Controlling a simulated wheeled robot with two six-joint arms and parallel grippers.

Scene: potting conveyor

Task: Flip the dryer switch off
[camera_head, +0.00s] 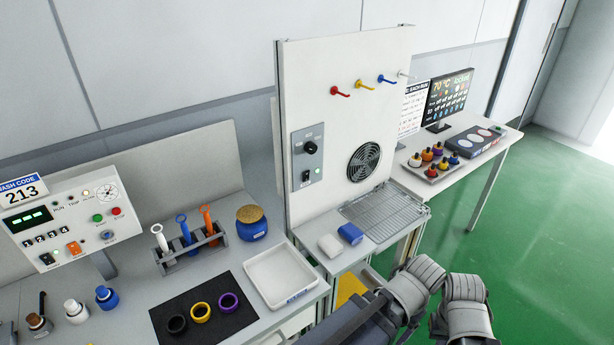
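The dryer is a tall white panel (325,75) with a grey control plate (298,141) on its left side. The plate carries a black knob (310,147) and, below it, a small black rocker switch (306,176). A small greenish indicator (318,171) sits beside the switch. The switch is too small to tell which way it is tipped. Parts of my arms show at the bottom right, below and to the right of the dryer. Neither of my grippers can be made out, and nothing covers the switch.
A round fan grille (363,162), wire rack (385,212) and coloured hooks (340,92) are on the dryer. The left bench holds a control box (70,222), tool rack (189,249) and white tray (308,284).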

